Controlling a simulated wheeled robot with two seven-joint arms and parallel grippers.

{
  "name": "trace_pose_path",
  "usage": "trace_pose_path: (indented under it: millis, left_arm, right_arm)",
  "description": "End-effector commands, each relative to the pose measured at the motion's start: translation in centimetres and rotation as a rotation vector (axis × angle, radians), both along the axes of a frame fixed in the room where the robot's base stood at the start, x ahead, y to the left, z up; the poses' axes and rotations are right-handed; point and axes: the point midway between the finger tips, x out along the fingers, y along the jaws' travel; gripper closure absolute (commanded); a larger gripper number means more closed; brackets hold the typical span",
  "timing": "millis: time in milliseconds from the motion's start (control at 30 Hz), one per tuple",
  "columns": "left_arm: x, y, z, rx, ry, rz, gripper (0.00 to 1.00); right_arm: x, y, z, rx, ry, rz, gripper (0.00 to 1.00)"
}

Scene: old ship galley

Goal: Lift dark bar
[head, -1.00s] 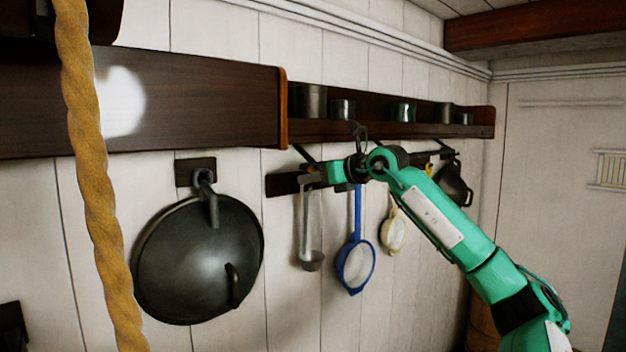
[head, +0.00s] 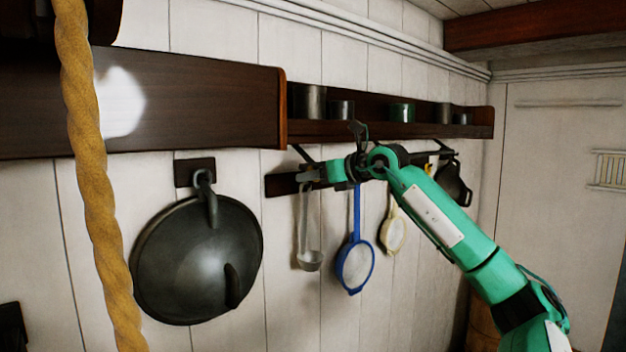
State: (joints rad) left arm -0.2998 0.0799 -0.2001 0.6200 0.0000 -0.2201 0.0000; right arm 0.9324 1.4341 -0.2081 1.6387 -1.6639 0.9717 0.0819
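The dark bar (head: 281,184) is mounted along the white plank wall below the shelf, and utensils hang from it. A ladle (head: 309,259), a blue-rimmed strainer (head: 355,265) and a cream-rimmed strainer (head: 393,235) hang in a row, with a dark pan (head: 453,184) at the far end. My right gripper (head: 307,175) is at the bar's near part, above the ladle. It overlaps the bar in the picture; I cannot tell whether its small fingers are open or closed on it. My arm hides the middle of the bar. My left gripper is not in view.
A dark wooden shelf (head: 400,130) with several cups runs just above the bar. A large dark wok (head: 190,262) hangs on the wall to the left. A thick rope (head: 90,180) hangs in the left foreground.

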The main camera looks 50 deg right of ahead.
Motion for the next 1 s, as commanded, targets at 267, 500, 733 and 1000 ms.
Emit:
trace_pose_path:
  millis: [267,500,733,1000]
  left_arm:
    - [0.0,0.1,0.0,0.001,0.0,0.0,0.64]
    - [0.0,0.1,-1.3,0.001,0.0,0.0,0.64]
    - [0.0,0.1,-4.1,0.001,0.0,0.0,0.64]
    - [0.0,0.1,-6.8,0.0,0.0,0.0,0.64]
  right_arm:
    - [0.1,0.0,-0.3,0.002,0.008,0.001,0.5]
    - [-1.4,-0.2,-0.3,0.0,0.008,-0.002,0.5]
    - [-5.8,-0.5,0.5,-0.002,0.007,-0.003,0.5]
    - [-10.9,-0.9,2.1,0.0,0.005,-0.002,0.5]
